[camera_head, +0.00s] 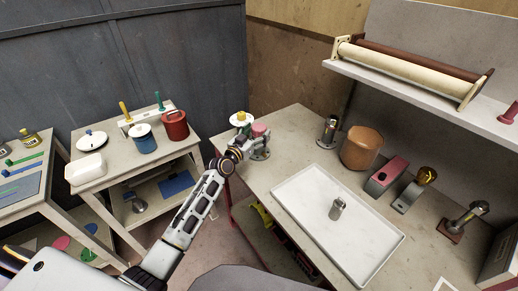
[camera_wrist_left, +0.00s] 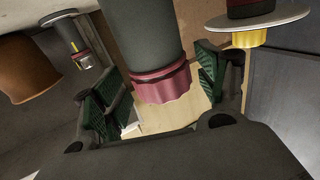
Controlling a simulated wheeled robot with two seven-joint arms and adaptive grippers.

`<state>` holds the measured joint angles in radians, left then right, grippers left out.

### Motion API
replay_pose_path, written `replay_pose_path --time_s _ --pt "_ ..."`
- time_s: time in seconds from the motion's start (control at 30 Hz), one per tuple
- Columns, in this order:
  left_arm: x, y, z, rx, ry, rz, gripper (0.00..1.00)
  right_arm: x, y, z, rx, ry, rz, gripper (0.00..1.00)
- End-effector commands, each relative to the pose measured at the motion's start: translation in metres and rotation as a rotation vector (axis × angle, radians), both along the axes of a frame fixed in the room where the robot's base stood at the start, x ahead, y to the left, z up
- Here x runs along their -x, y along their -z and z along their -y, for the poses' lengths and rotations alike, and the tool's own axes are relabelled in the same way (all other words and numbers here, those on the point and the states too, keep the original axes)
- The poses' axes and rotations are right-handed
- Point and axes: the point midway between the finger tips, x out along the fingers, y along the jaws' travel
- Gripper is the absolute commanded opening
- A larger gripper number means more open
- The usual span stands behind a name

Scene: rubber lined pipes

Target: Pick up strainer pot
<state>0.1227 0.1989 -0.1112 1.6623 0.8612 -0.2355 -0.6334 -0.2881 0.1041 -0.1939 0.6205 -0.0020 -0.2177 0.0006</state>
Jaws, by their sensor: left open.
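No label marks the strainer pot, so I cannot tell for certain which object it is. A grey cylinder with a pink ribbed cap (camera_head: 261,130) stands at the near left corner of the workbench. In the left wrist view the pink-capped cylinder (camera_wrist_left: 150,45) hangs upside down in the picture, between the green-padded fingers. My left gripper (camera_head: 246,150) is at this cylinder, partly covering it. The left gripper (camera_wrist_left: 157,90) is open, with its fingers on either side; contact is not clear. My right gripper is not in view.
A yellow-topped piece with a pale disc (camera_head: 241,118) stands close beside the cylinder. A white tray (camera_head: 290,205) holds a small metal part (camera_head: 337,208). An orange-brown pot (camera_head: 361,148) stands behind. A side table at left holds a blue pot (camera_head: 144,140) and a red pot (camera_head: 174,124).

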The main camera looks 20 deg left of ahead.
Motion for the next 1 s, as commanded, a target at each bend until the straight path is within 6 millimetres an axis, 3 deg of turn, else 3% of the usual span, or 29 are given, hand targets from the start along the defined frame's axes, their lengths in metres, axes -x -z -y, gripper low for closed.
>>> replay_pose_path --time_s 0.3,0.8,1.0 --pt "-0.018 0.000 0.004 -0.001 -0.001 0.000 0.73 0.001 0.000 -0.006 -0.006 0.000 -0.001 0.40" --pt "-0.019 0.000 0.004 0.000 -0.001 0.000 0.73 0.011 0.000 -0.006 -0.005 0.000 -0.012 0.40" --pt "-0.019 0.000 0.004 -0.001 -0.001 0.000 0.48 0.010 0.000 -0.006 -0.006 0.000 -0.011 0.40"
